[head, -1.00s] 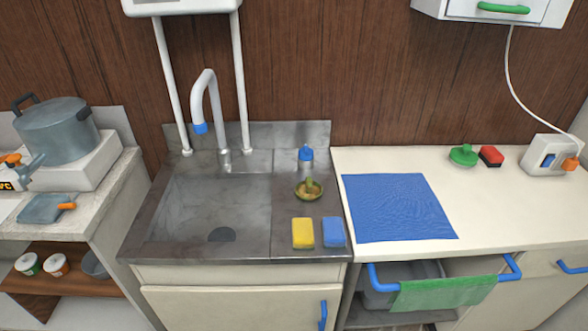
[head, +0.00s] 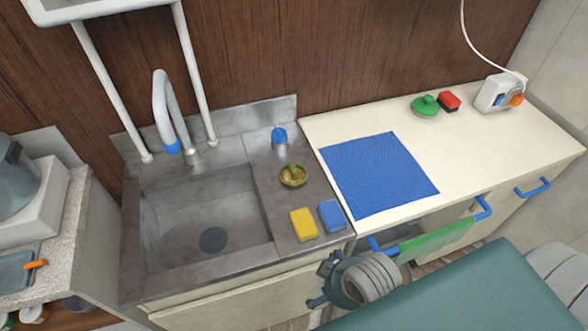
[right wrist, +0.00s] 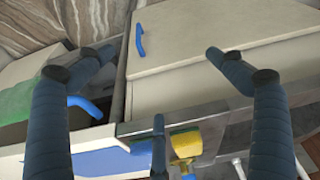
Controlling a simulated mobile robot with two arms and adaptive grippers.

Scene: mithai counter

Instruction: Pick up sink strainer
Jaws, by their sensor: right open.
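A small round brass-coloured dish with a greenish knob, which looks like the sink strainer (head: 293,176), sits on the steel ledge right of the sink basin (head: 205,215). My right gripper (head: 322,284) is low in front of the sink cabinet, below and apart from the strainer. In the right wrist view its dark fingers (right wrist: 160,58) are spread wide with nothing between them, facing the cabinet front. I cannot make out the strainer clearly there. My left gripper is not in view.
A yellow sponge (head: 303,225) and a blue sponge (head: 332,215) lie in front of the strainer. A blue-capped bottle (head: 279,138) stands behind it. A blue mat (head: 378,175) covers part of the white counter. A green towel (head: 437,240) hangs from the drawer handle.

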